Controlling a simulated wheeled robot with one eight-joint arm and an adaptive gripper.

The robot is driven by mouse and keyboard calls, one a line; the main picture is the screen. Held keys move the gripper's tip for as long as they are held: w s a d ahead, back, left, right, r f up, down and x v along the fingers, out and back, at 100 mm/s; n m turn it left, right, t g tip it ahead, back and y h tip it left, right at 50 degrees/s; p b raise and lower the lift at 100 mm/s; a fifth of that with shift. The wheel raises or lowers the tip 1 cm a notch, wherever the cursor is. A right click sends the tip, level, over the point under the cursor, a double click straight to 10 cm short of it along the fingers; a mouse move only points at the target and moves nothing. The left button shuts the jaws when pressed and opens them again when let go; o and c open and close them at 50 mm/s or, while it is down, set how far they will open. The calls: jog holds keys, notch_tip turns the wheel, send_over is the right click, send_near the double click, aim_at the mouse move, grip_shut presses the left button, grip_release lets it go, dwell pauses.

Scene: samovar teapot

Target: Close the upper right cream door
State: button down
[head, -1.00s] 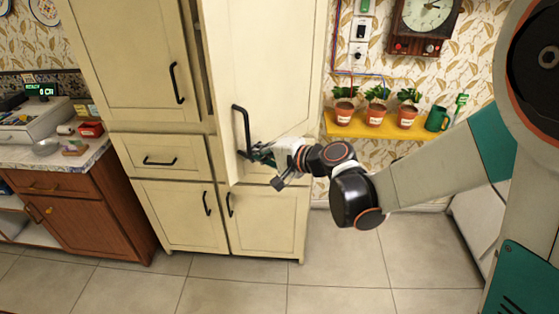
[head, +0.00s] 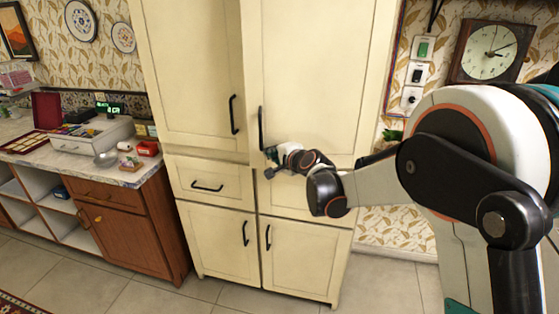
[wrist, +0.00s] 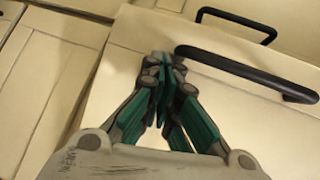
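The upper right cream door (head: 315,75) is at or near its frame in the head view. I cannot tell whether it sits fully flush. Its black vertical handle (head: 261,128) is near its lower left edge and shows large in the wrist view (wrist: 245,72). My gripper (head: 270,161) is at the door's lower left corner, just below the handle. In the wrist view the green-padded fingers (wrist: 163,62) are together at the tips, beside the handle's end, with nothing visible between them. Whether they touch the door is unclear.
The upper left cream door (head: 192,65) is shut, and its handle (head: 234,114) is close by. A drawer (head: 207,182) and lower doors (head: 222,245) are below. A counter (head: 130,178) stands left. A wall clock (head: 490,50) and switches hang right. The tiled floor in front is clear.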

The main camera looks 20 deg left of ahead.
jog(key=w, duration=0.2)
jog(key=w+a, duration=0.1)
jog(key=w, duration=0.2)
jog(key=w+a, duration=0.1)
jog(key=w, duration=0.1)
jog(key=shift+w+a+p, duration=0.15)
jog(key=shift+p, duration=0.15)
jog(key=shift+w, duration=0.35)
jog(key=shift+w+r, duration=0.3)
jog(key=shift+r, duration=0.15)
